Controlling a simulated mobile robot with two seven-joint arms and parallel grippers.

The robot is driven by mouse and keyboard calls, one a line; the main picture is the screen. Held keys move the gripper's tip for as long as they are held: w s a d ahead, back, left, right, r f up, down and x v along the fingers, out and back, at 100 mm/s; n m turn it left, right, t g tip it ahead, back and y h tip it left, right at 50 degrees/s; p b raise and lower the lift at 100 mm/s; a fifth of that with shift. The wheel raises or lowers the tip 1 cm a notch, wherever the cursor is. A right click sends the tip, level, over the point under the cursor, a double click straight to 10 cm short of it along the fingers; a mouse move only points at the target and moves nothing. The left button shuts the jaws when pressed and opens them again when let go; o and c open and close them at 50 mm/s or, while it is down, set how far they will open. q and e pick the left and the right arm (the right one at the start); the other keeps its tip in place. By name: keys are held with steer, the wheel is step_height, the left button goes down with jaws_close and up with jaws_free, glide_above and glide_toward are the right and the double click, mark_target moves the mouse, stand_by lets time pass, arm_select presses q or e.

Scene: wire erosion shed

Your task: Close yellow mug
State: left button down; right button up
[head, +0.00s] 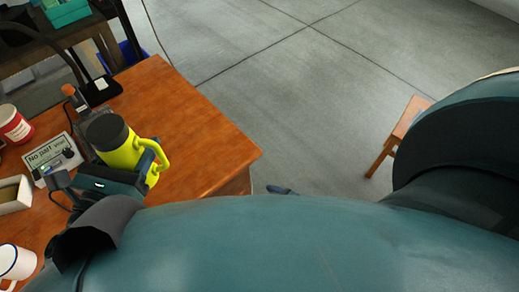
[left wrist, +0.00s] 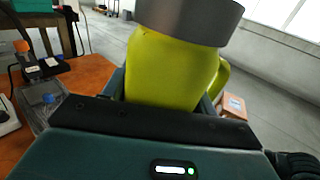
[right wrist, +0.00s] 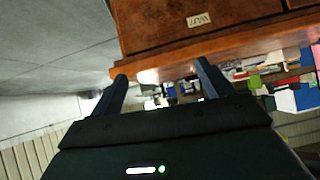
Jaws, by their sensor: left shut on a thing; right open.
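The yellow mug (head: 122,153) stands upright over the wooden table, with its handle (head: 163,158) towards the right. A dark grey lid (head: 107,131) is on its top; I cannot tell whether it is fully seated. The mug (left wrist: 175,75) and the grey lid (left wrist: 190,20) fill the middle of the left wrist view. My left gripper (head: 132,166) is shut on the mug's body; its fingers are partly hidden by the mug. My right gripper (right wrist: 161,74) is open and empty, with its fingers in front of a wooden furniture edge (right wrist: 230,50).
The wooden table (head: 205,140) is bare right of the mug. A wooden stool (head: 400,130) stands right.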

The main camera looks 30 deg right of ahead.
steer(key=shift+s+d+f, duration=0.1)
steer(key=shift+s+d, duration=0.15)
steer(key=shift+s, duration=0.35)
arm_select(q)
steer(key=shift+r, duration=0.1)
steer(key=shift+a+r+n+t+y, duration=0.3)
steer(key=shift+r+n+t+y, duration=0.1)
steer(key=shift+n+y, duration=0.1)
steer(key=s+a+f+n+t+y, duration=0.25)
steer(key=a+n+y, duration=0.45)
steer(key=a+y, duration=0.55)
steer(key=w+a+f+h+b, duration=0.2)
steer(key=w+a+f+b, duration=0.6)
steer(key=w+a+b, duration=0.4)
steer(key=shift+w+a+f+t+b, duration=0.15)
steer(key=shift+w+f+t+b, duration=0.1)
steer(key=shift+t+b, duration=0.25)
arm_select(e)
steer(key=w+a+f+t+y, duration=0.1)
steer(key=w+a+f, duration=0.1)
steer(key=a+f, duration=0.2)
steer(key=shift+w+f+t+y, duration=0.15)
steer(key=shift+f+t+y, duration=0.15)
